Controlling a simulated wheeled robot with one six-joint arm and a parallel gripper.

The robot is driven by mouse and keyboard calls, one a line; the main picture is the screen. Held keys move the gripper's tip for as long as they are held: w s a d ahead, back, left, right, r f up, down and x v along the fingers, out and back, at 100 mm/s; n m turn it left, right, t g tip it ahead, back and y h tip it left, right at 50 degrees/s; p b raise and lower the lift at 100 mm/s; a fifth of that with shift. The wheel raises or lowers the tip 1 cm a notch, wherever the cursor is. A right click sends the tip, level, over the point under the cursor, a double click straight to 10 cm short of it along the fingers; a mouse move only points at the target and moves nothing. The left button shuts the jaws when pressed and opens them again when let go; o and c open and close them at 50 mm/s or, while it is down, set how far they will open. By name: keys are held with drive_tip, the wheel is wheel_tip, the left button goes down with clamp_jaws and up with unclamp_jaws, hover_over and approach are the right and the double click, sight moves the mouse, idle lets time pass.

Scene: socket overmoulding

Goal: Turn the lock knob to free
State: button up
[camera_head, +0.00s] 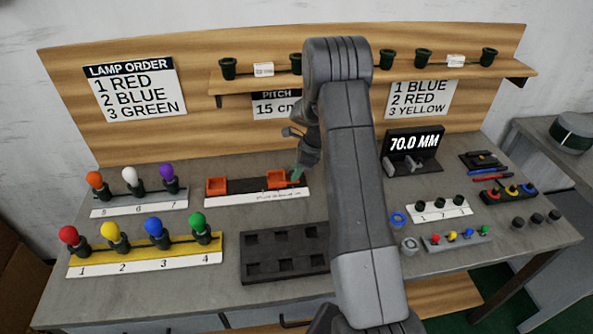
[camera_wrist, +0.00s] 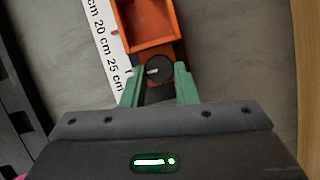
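The lock knob (camera_wrist: 161,64) is a round dark knob with a white mark pointing left in the wrist view. My gripper (camera_wrist: 159,71) has green fingers, one on each side of the knob. They look apart, with small gaps; contact cannot be told for sure. In the head view my gripper (camera_head: 297,174) is at the carriage's right, and the knob is hidden there.
A white ruler strip (camera_wrist: 100,35) runs beside the rail. A second orange block (camera_head: 216,187) stands at the rail's left end. A black tray (camera_head: 285,225) lies in front. A display reading 70.0 MM (camera_head: 416,142) stands to the right. Lamp racks stand left.

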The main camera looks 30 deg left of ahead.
drive_tip(key=shift+w+n, duration=0.1)
drive_tip(key=shift+n, duration=0.3)
drive_tip(key=shift+c, duration=0.4)
drive_tip(key=n, duration=0.1)
drive_tip(key=n+g+h+b, duration=0.1)
drive_tip(key=n, duration=0.1)
drive_tip(key=shift+w+a+n, duration=0.15)
drive_tip(key=shift+n, duration=0.15)
drive_tip(key=n, duration=0.1)
drive_tip(key=n+h, duration=0.1)
drive_tip(key=n, duration=0.1)
drive_tip(key=n+g+b, duration=0.1)
drive_tip(key=shift+w+a+n+h, duration=0.1)
drive_tip(key=shift+a+n+h, duration=0.15)
drive_tip(key=shift+n+h, duration=0.15)
drive_tip(key=o, duration=1)
drive_tip(key=shift+r, duration=0.1)
